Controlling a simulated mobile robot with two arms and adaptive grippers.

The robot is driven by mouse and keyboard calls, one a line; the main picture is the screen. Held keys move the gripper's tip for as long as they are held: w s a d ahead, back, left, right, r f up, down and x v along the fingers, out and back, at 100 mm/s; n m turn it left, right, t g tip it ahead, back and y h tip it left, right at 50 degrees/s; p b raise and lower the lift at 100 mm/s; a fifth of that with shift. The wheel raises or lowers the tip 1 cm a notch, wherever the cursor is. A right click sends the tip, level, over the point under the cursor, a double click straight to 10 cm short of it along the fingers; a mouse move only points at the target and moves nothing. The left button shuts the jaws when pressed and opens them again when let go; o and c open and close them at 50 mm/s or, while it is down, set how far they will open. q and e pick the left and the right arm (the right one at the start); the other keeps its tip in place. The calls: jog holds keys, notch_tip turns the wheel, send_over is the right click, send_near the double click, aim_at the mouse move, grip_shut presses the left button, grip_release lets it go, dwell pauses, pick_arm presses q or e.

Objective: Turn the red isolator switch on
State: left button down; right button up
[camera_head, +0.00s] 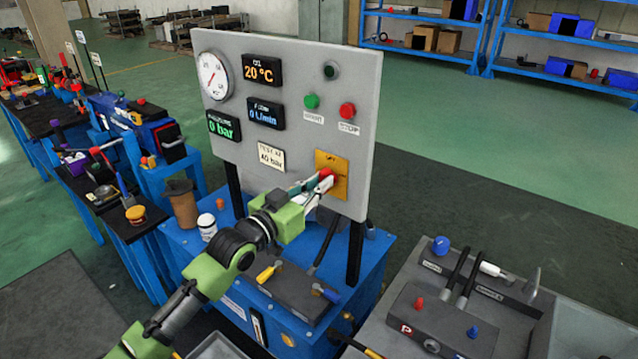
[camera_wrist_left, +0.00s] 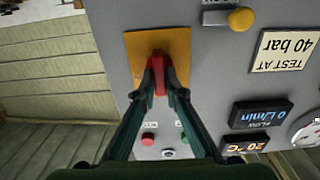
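The red isolator switch (camera_head: 326,174) is a small red handle on a yellow plate (camera_head: 333,163) at the lower right of the grey panel. In the left wrist view the red handle (camera_wrist_left: 157,62) stands out from the yellow plate (camera_wrist_left: 134,48). My left gripper (camera_head: 322,184) is at the switch, with a fingertip on each side of the handle. In the left wrist view its fingers (camera_wrist_left: 161,80) close in on the handle and look shut on it. The fingertips hide part of the handle. My right gripper is not in view.
The grey panel (camera_head: 225,134) carries a gauge (camera_head: 213,76), displays, a green button (camera_head: 312,101) and a red button (camera_head: 347,110). It stands on a blue cabinet (camera_head: 365,262). A yellow knob (camera_wrist_left: 240,19) sits beside the plate. A grey bench (camera_head: 385,325) with levers is at right.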

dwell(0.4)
pick_arm(q)
jog(key=shift+s+d+f+m+p, duration=0.15)
jog(key=shift+m+p, duration=0.3)
jog(key=shift+m, duration=2.55)
jog(key=shift+d+f+m+p, duration=0.15)
jog(key=shift+m+p, duration=0.25)
jog(key=shift+m, duration=2.6)
jog(key=shift+s+f+m+p, duration=0.15)
jog(key=shift+m+p, duration=0.3)
jog(key=shift+m, duration=2.55)
jog(key=shift+w, duration=0.1)
jog(key=c, duration=2.1)
grip_release()
